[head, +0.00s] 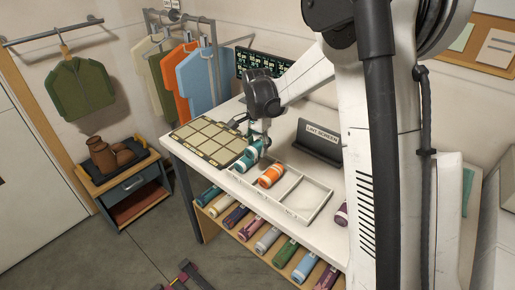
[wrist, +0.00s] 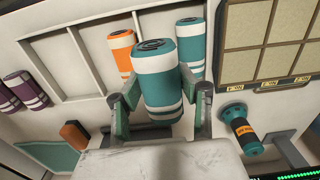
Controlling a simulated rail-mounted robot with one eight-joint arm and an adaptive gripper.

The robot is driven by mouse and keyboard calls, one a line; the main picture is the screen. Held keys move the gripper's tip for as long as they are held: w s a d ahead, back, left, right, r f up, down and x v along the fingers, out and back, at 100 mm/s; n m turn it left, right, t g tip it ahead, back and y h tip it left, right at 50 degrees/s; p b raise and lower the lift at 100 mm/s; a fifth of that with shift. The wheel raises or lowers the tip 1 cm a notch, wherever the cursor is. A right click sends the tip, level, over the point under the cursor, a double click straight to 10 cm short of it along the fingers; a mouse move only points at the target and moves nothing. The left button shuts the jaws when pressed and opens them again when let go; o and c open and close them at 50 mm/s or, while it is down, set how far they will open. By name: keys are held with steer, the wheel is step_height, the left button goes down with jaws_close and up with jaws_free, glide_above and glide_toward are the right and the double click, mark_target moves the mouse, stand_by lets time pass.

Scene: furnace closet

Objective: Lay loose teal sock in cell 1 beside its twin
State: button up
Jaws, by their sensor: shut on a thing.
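My gripper (wrist: 160,115) is shut on a rolled teal sock (wrist: 160,80) with white bands, which stands up between the fingers in the wrist view. An orange sock (wrist: 121,48) lies in the neighbouring cell. In the head view my gripper (head: 259,128) is over the left end of the white divided tray (head: 297,212), beside the gridded board. The held sock and its twin overlap there, so their gap cannot be told. The orange sock (head: 270,175) is right of them.
A gridded tan board (head: 209,138) lies left of the tray. A dark sign (head: 319,142) stands behind it. Several rolled socks (head: 286,252) fill the shelf below. The tray's right-hand cells look empty.

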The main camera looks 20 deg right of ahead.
steer(key=shift+f+b, duration=2)
steer(key=shift+f, duration=0.75)
steer(key=o, duration=0.8)
steer(key=shift+c, duration=0.2)
steer(key=o, duration=0.6)
steer(key=shift+r, duration=0.15)
step_height(320, 180, up, 12)
steer(key=shift+f, duration=0.1)
